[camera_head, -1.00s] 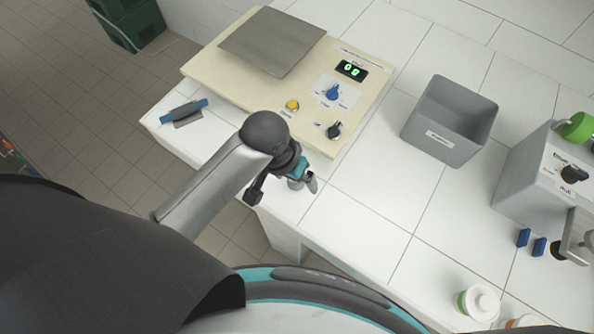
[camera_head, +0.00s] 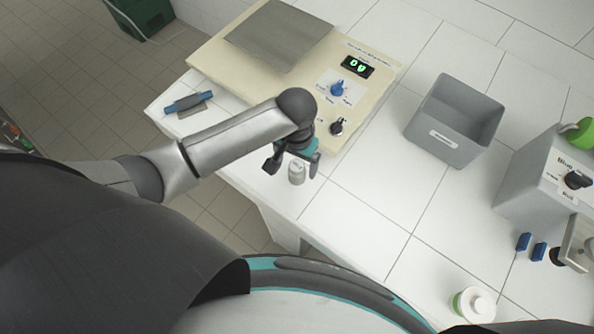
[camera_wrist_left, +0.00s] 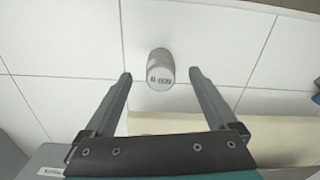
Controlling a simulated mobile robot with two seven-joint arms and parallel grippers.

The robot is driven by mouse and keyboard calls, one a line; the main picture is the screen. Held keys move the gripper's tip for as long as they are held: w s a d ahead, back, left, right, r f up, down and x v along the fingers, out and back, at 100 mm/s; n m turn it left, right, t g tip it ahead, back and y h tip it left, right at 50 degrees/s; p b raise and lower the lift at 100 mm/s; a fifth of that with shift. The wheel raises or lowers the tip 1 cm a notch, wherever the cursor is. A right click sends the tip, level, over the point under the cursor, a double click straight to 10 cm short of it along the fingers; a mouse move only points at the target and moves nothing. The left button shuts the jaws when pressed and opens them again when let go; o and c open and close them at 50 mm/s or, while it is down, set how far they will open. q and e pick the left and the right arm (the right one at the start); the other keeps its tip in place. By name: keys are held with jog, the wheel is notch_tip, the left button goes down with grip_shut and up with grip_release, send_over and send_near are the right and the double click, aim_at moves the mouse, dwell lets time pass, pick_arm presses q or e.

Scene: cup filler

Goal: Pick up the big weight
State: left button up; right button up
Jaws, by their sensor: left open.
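A small grey metal cylinder with dark print on its top, which looks like the weight (camera_head: 297,173), stands on the white table near its front edge. It also shows in the left wrist view (camera_wrist_left: 160,66), where its printed top faces the camera. I cannot read the print. My left gripper (camera_head: 292,164) is open above the weight, with one finger on either side of it in the head view. In the left wrist view, the weight is centred between the tips of the left gripper (camera_wrist_left: 160,75), with clear gaps on both sides. My right gripper is out of view.
A cream scale (camera_head: 223,75) with a metal plate, display and knobs is behind the gripper. A blue-handled tool (camera_head: 188,103) lies left. A grey bin (camera_head: 452,120) and a grey machine (camera_head: 535,180) stand right. A white-lidded jar (camera_head: 475,304) is at the front. The table between is clear.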

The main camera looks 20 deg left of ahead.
aim_at(297, 172)
pick_arm(q)
jog(key=shift+w+f+b, duration=0.15)
jog(key=shift+f+b, duration=0.15)
jog(key=shift+f, duration=1.3)
jog(key=shift+w+f+b, duration=0.1)
jog(key=shift+f+b, duration=0.15)
jog(key=shift+f, duration=1.35)
grip_shut()
